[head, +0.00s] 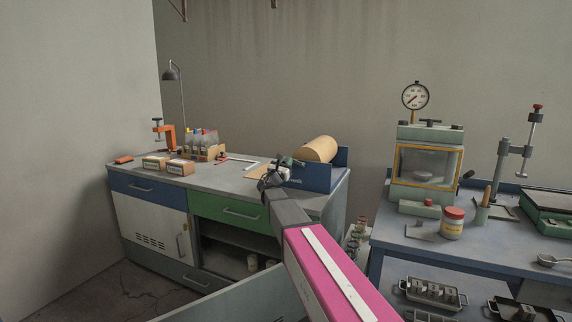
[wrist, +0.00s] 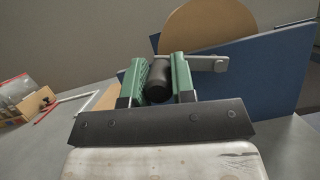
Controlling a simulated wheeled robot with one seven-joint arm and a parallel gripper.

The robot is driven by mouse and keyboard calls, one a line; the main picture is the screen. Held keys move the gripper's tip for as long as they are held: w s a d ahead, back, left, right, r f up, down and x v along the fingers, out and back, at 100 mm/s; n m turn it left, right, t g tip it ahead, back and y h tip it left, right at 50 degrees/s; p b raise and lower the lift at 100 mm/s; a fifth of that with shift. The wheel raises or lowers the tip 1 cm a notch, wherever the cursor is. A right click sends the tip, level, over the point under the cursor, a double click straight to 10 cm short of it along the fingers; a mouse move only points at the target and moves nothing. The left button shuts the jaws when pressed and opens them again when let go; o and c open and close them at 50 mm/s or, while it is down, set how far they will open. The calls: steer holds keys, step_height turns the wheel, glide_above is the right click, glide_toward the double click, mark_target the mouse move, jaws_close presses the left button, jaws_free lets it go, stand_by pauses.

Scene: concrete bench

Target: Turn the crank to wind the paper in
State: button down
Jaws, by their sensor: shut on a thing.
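A blue paper dispenser (head: 312,177) with a brown paper roll (head: 319,149) stands at the right end of the bench. In the wrist view the round end of the roll (wrist: 212,27) shows behind the blue side plate (wrist: 262,73). A grey metal crank arm (wrist: 207,64) with a black knob (wrist: 159,80) sits on the near side of that plate. My gripper (wrist: 160,82) has its green fingers on either side of the black knob and is shut on it. In the head view my gripper (head: 281,166) is at the dispenser's left end. A brown paper strip (head: 258,171) lies left of it.
An orange clamp (head: 168,138), small boxes (head: 179,167) and a pen organiser (head: 203,150) stand on the bench's left part. A second bench (head: 402,231) at the right holds a gauge press (head: 426,165) and a jar (head: 452,223).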

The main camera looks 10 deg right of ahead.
steer(key=m, duration=0.2)
steer(key=r+m+g+h, duration=0.1)
steer(key=m, duration=0.1)
steer(key=r+m+g+h, duration=0.1)
steer(key=shift+s+d+m, duration=0.25)
steer(key=shift+d+m, duration=0.15)
steer(key=s+d+r+m+g, duration=0.3)
steer(key=d+m+g, duration=0.25)
steer(key=m, duration=0.85)
steer(key=s+d+f+m+y, duration=0.3)
steer(key=f+m+y, duration=0.3)
steer(key=m, duration=0.6)
steer(key=shift+s+d+y, duration=0.35)
steer(key=shift+d+y, duration=0.05)
steer(key=shift+d, duration=0.25)
steer(key=shift+f, duration=0.15)
steer(key=c, duration=1)
jaws_free()
steer(key=shift+o, duration=0.2)
